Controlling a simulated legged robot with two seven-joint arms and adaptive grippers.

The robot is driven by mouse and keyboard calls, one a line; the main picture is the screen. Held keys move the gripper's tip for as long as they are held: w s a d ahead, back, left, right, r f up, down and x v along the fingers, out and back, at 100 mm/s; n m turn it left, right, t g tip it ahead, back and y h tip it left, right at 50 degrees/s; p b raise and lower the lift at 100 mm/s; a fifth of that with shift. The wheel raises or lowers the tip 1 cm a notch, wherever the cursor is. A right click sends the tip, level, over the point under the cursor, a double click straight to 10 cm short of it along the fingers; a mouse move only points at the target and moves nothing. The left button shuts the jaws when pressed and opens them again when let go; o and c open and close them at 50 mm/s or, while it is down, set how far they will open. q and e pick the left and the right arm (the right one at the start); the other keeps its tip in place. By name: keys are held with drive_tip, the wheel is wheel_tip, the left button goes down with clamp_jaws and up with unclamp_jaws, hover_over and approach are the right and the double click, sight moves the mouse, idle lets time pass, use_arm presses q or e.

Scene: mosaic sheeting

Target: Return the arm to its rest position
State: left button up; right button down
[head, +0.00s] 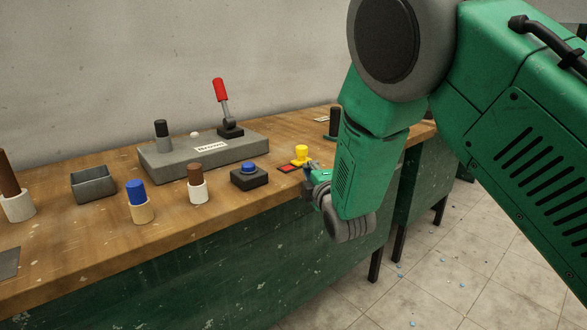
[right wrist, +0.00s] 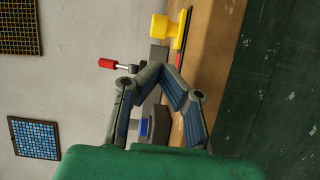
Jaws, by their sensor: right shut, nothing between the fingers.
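My right arm comes in from the upper right of the head view, its forearm hanging over the front edge of the workbench (head: 75,258). My right gripper (head: 309,178) is at the bench's front edge, close to a yellow knob-like piece (head: 301,152) and a flat red piece (head: 289,168). In the right wrist view, the gripper (right wrist: 161,76) is shut with nothing held; the yellow piece (right wrist: 160,27) shows beyond the fingers. Exact clearance cannot be told. My left gripper is not in view.
A black box with a blue button (head: 249,168) stands left of the gripper. Behind it is a grey panel (head: 165,162) with a red-handled lever (head: 220,90). Several pegs, some in holders, and a grey bin (head: 94,186) stand farther left. The floor at lower right is open.

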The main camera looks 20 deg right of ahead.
drive_tip(key=s+d+f+m+g, duration=0.1)
drive_tip(key=s+f+m+g, duration=0.3)
drive_tip(key=s+f, duration=0.65)
drive_tip(key=s+d+f+m+g, duration=0.1)
drive_tip(key=s+f+m+g, duration=0.45)
drive_tip(key=f, duration=0.85)
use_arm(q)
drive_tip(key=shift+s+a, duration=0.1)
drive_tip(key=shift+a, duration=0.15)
use_arm(e)
drive_tip(key=s+f+m+g, duration=0.2)
drive_tip(key=s+f, duration=0.1)
drive_tip(key=s, duration=0.7)
drive_tip(key=s+f+m+g, duration=0.2)
drive_tip(key=s+f+g, duration=0.1)
drive_tip(key=s, duration=0.7)
drive_tip(key=s+f+m+g+y, duration=0.1)
drive_tip(key=s+f+m+g, duration=0.1)
drive_tip(key=s, duration=0.9)
drive_tip(key=shift+a+f+m+g, duration=0.2)
drive_tip(key=shift+f+m+g, duration=0.2)
drive_tip(key=shift+f, duration=0.55)
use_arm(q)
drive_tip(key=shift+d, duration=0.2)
use_arm(e)
drive_tip(key=shift+s+d, duration=0.1)
drive_tip(key=shift+d, duration=0.05)
